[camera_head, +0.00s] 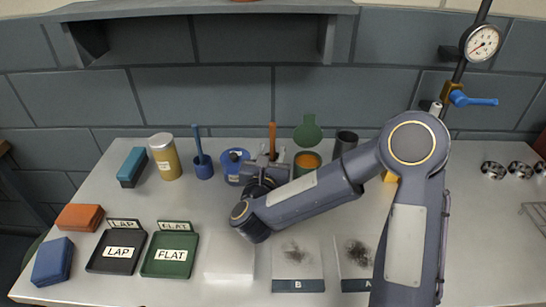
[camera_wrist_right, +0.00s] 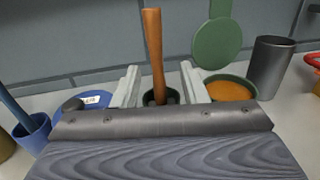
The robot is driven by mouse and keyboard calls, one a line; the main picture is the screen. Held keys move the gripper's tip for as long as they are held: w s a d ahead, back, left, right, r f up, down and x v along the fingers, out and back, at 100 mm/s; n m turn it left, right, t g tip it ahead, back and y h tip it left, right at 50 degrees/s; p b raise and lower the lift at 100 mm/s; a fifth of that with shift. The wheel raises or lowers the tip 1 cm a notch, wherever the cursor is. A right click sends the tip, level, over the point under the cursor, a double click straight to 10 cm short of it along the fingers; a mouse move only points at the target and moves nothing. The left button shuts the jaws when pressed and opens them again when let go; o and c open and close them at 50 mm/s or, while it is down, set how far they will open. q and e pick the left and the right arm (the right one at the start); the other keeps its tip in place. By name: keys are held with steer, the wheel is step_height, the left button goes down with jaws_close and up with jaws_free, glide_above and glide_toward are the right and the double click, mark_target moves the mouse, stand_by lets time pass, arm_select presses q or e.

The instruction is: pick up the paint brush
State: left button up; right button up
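An upright orange-brown wooden handle (camera_head: 272,136), which looks like the paint brush, stands at the back middle of the table. In the right wrist view the handle (camera_wrist_right: 152,45) rises from a small dark cup (camera_wrist_right: 160,97); its lower end is hidden in the cup. My right gripper (camera_head: 264,166) is at the handle. In the wrist view its two pale fingers (camera_wrist_right: 158,80) are apart, one on each side of the handle, with visible gaps. My left gripper is not in view.
A blue cup (camera_head: 204,171) with a blue handle and a blue round container (camera_head: 232,158) stand to the left. A green pot (camera_head: 306,160) with orange contents and a raised lid, and a dark cylinder (camera_head: 345,142), stand to the right. LAP (camera_head: 93,263) and FLAT (camera_head: 151,268) trays lie front left.

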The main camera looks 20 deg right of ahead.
mark_target(272, 146)
steer(key=p+x, duration=0.1)
steer(key=x, duration=0.3)
steer(key=shift+w+a+f, duration=0.1)
steer(key=shift+a+f, duration=0.05)
jaws_close()
